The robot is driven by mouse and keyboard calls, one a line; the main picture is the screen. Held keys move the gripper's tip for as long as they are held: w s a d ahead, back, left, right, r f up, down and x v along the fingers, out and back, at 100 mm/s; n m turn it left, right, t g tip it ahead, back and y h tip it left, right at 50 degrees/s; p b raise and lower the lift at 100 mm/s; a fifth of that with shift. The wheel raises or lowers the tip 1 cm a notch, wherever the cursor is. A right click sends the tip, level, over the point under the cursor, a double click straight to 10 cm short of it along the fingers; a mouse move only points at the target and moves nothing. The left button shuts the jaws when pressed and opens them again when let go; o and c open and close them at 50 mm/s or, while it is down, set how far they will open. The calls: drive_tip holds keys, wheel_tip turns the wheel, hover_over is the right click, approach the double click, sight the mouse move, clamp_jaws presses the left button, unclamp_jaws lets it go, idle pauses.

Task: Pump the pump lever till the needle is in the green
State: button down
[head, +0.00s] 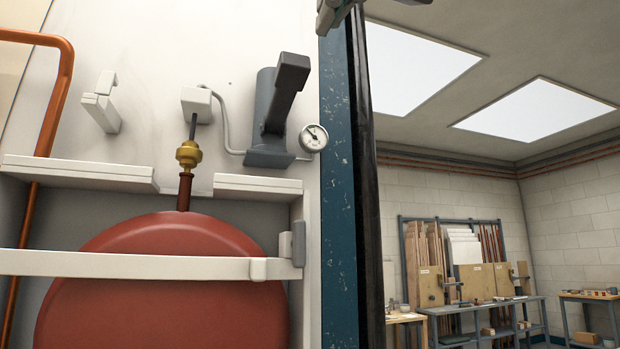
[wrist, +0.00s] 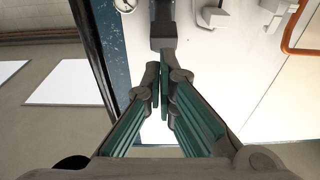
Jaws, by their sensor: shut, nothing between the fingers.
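The pump (head: 268,115) is a grey-blue body on the white wall panel, with a dark lever (head: 290,75) angled up and to the right. The round white gauge (head: 314,137) sits at its lower right. Its needle seems to point up and left; a green zone is too small to make out. Part of my gripper (head: 330,18) shows at the top edge of the head view, above and right of the lever. In the wrist view my gripper (wrist: 160,72) is shut and empty, its tips just short of the dark lever (wrist: 163,22); contact cannot be told.
A red tank (head: 175,285) stands below, behind a white rail (head: 130,263). White ledges (head: 80,172) flank its brass fitting (head: 188,154). A copper pipe (head: 52,120) runs at the left. A blue post (head: 338,200) edges the booth at the right; workbenches stand beyond.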

drive_tip(key=shift+r, duration=0.1)
drive_tip(key=w+r+g+h+p, duration=0.1)
drive_tip(key=w+r+g+p, duration=0.1)
drive_tip(key=r+p, duration=0.5)
drive_tip(key=w+a+r+g+p, duration=0.1)
drive_tip(key=w+r+g+p, duration=0.2)
drive_tip(key=r+p, duration=0.5)
drive_tip(key=g+p, duration=0.1)
drive_tip(key=p, duration=0.8)
drive_tip(key=shift+w+a+g+h, duration=0.3)
drive_tip(key=shift+w+h, duration=0.05)
drive_tip(key=shift+h, duration=0.05)
drive_tip(key=p+x, duration=0.1)
drive_tip(key=x, duration=0.8)
drive_tip(key=shift+w+a+f, duration=0.1)
drive_tip(key=shift+w+f, duration=0.05)
drive_tip(key=shift+w, duration=0.2)
drive_tip(key=shift+w+f, duration=0.1)
drive_tip(key=shift+f, duration=0.25)
drive_tip(key=shift+s+f, duration=0.3)
drive_tip(key=shift+f, duration=0.45)
drive_tip(key=shift+s+f, duration=0.1)
drive_tip(key=shift+f, duration=0.8)
